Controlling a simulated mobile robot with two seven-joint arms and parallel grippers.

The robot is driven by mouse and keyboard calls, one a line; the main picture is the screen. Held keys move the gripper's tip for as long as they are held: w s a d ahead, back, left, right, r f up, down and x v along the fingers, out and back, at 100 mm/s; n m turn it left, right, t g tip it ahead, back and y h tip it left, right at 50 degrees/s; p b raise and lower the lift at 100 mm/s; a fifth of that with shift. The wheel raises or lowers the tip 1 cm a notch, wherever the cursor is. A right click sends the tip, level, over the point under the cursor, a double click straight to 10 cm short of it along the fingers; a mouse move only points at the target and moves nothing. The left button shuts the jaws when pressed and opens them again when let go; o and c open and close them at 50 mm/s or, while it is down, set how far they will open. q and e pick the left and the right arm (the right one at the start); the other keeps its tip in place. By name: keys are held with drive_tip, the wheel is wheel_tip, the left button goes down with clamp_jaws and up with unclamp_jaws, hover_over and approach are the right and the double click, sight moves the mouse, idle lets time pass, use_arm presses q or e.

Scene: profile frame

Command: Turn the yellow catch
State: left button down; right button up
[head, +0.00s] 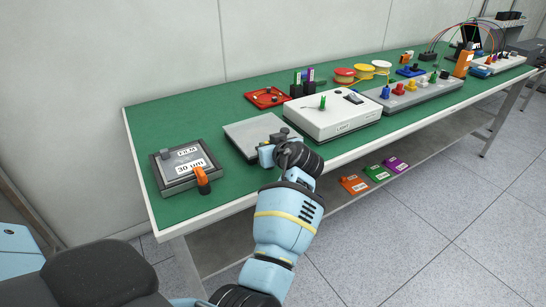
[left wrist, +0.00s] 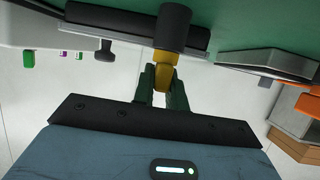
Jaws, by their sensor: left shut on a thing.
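The yellow catch (left wrist: 164,72) shows in the left wrist view, beside a dark round part (left wrist: 173,28) on the edge of a dark-rimmed plate. My left gripper (left wrist: 163,88) is shut on the catch, with one green-grey finger on each side of it. In the head view my left gripper (head: 267,155) is at the front edge of a flat grey plate (head: 245,131) on the bench. My right gripper is not in view.
The green bench (head: 215,105) carries a framed panel with an orange handle (head: 202,179) to the left. A white box marked LIGHT (head: 335,122) stands close on the right. Orange, green and purple tags (head: 376,173) lie below the front edge.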

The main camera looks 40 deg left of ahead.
use_arm(q)
drive_tip(key=shift+n+g+y+b, duration=0.4)
drive_tip(key=shift+n+g+b, duration=0.2)
drive_tip(key=shift+b, duration=0.3)
drive_tip(key=shift+r+g, duration=0.1)
drive_tip(key=shift+g, duration=0.2)
drive_tip(key=shift+r+n, duration=0.15)
drive_tip(key=shift+n, duration=0.15)
drive_tip(key=c, duration=1.4)
unclamp_jaws()
drive_tip(key=shift+c, duration=0.2)
